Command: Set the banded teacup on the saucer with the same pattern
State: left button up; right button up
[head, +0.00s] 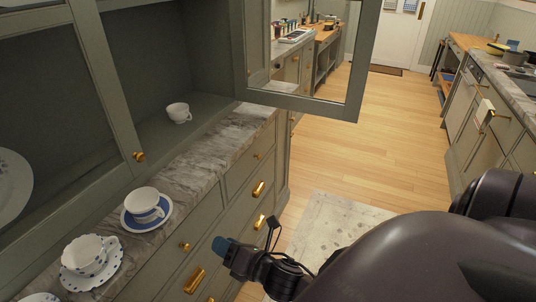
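A white cup with dark dots (88,250) stands on a dotted saucer (75,283) nearer to me. Another white cup (178,112) stands inside the open cabinet; its pattern is too small to tell. My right gripper (226,246) is in front of the drawers, to the right of and apart from the cups. Nothing shows in its grip, and its finger opening is unclear. My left gripper is out of view.
The marble counter (190,160) is clear between the blue-rimmed saucer and its far end. An open glass cabinet door (300,104) juts out over the floor. Part of another dish (38,298) shows at the bottom left. A rug (335,225) lies on the floor.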

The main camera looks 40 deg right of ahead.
jog(key=s+d+f+m+g+h, duration=0.1)
jog(key=s+f+m, duration=0.4)
jog(key=m, duration=0.8)
jog(key=s+d+f+m+g+h, duration=0.2)
jog(key=s+f+m, duration=0.4)
jog(key=m, duration=0.7)
jog(key=shift+d+m+g, duration=0.3)
jog(key=shift+d+g, duration=0.05)
jog(key=shift+g, duration=0.55)
jog(key=shift+s, duration=0.25)
